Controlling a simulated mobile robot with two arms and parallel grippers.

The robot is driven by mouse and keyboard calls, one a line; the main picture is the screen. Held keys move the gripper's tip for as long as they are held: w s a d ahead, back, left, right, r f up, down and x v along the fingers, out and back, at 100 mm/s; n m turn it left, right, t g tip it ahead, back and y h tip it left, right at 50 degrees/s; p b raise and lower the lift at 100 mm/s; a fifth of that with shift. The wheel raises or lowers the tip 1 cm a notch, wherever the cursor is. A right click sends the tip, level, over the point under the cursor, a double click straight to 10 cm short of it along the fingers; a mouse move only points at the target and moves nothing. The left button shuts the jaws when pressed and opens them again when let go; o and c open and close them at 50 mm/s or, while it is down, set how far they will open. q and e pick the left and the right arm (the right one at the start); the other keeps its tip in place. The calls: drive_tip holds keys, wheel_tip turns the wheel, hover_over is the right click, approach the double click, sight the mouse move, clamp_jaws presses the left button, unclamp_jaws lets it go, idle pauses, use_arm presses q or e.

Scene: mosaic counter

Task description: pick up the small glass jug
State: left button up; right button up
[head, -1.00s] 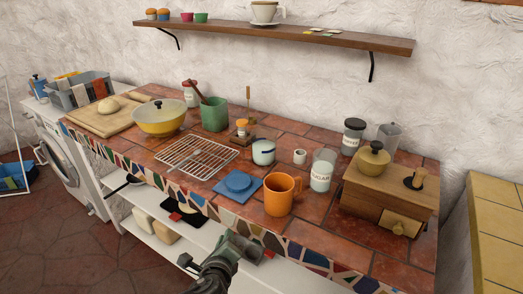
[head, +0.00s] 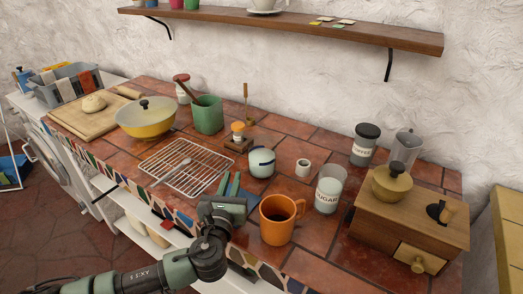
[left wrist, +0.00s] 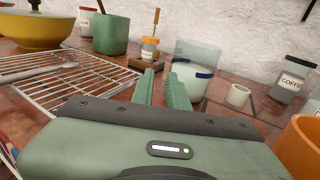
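A clear glass jug (head: 404,150) with a handle stands upright at the back right of the counter, behind the wooden grinder box. A small whitish pot with a dark band (head: 262,162) stands mid-counter; it also shows in the left wrist view (left wrist: 197,86), where a see-through shape appears above it. I cannot tell whether that shape belongs to it. My left gripper (head: 231,184) is over the front of the counter, short of the pot and far left of the clear jug. Its two green fingers (left wrist: 165,72) are apart with nothing between them.
An orange mug (head: 278,222) stands right of my left gripper and a wire rack (head: 187,166) lies left. The sugar jar (head: 328,190), white cup (head: 303,168), coffee jar (head: 364,145) and grinder box (head: 405,225) crowd the right side. A shelf (head: 330,34) hangs above.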

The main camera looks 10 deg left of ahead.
sight(238, 160)
use_arm(q)
drive_tip(key=shift+w+a+r, duration=0.15)
drive_tip(key=shift+w, duration=1)
drive_tip(key=shift+w+r, duration=0.15)
drive_tip(key=shift+w, duration=0.15)
drive_tip(key=shift+w+r+p, duration=0.25)
drive_tip(key=shift+w+p, duration=0.2)
drive_tip(key=shift+w, duration=0.25)
drive_tip(key=w, duration=0.3)
drive_tip(key=shift+w+a+f, duration=0.15)
drive_tip(key=shift+w+f, duration=0.1)
drive_tip(key=shift+w, duration=0.2)
clamp_jaws()
use_arm(e)
drive_tip(key=shift+d+r, duration=0.45)
drive_tip(key=shift+r, duration=0.2)
drive_tip(key=shift+s+a, duration=0.2)
drive_tip(key=shift+s, duration=0.1)
